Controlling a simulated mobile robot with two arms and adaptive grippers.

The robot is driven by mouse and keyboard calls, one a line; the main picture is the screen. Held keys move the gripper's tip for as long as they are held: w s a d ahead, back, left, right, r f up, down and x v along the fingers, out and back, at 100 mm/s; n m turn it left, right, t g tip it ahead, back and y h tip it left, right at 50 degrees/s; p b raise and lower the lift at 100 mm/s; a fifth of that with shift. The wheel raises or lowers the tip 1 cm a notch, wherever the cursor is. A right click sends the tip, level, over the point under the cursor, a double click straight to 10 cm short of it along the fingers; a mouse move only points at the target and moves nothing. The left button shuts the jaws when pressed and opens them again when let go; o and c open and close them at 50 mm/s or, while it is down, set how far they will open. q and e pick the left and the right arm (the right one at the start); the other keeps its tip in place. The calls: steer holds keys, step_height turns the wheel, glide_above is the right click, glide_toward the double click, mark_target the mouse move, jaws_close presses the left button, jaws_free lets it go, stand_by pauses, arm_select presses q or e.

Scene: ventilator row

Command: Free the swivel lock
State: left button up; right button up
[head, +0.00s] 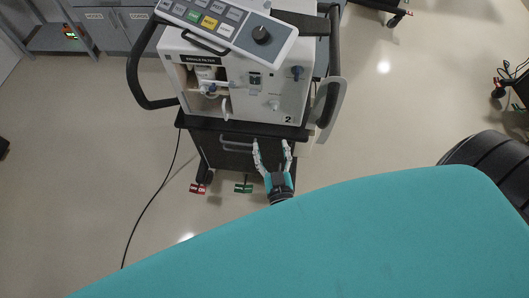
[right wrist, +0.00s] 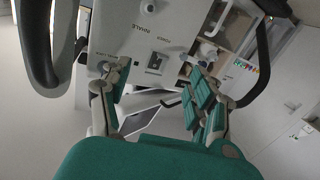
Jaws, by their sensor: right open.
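The ventilator (head: 240,85), marked 2, stands on a wheeled cart (head: 225,150). At the cart's foot are a red pedal (head: 198,188) and a green pedal (head: 243,188); which one is the swivel lock I cannot read for sure. My right gripper (head: 272,146) is open and empty, over the cart's front below the ventilator, to the right of and above the green pedal in the picture. In the right wrist view my right gripper (right wrist: 157,92) has its fingers spread, with the ventilator's front (right wrist: 140,40) beyond them. The pedals do not show there. My left gripper is not in view.
Black handles (head: 140,80) curve out at both sides of the ventilator. A black cable (head: 150,200) runs along the floor at left. Grey cabinets (head: 115,30) stand at the back left. Floor left and right of the cart is mostly clear.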

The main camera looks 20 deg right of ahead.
steer(key=s+a+f+n+g+y+b, duration=0.2)
steer(key=f+y, duration=0.3)
steer(key=f, duration=1)
steer(key=shift+s+a+f+n+g, duration=0.3)
steer(key=shift+s+a+n, duration=0.15)
steer(key=shift+a+n, duration=0.3)
steer(key=s+d+f+n+g+y, duration=0.2)
steer(key=s+f+g, duration=0.5)
steer(key=s+f, duration=0.8)
steer(key=s+d+f+g+h, duration=0.1)
steer(key=s+d+f+g, duration=0.2)
steer(key=s, duration=0.4)
steer(key=s+d+f+g+h, duration=0.1)
steer(key=s+d+f+g, duration=0.2)
steer(key=s+f, duration=0.3)
steer(key=shift+s+d+f+m, duration=0.15)
steer(key=shift+s+f+m, duration=0.15)
steer(key=shift+s+m, duration=0.15)
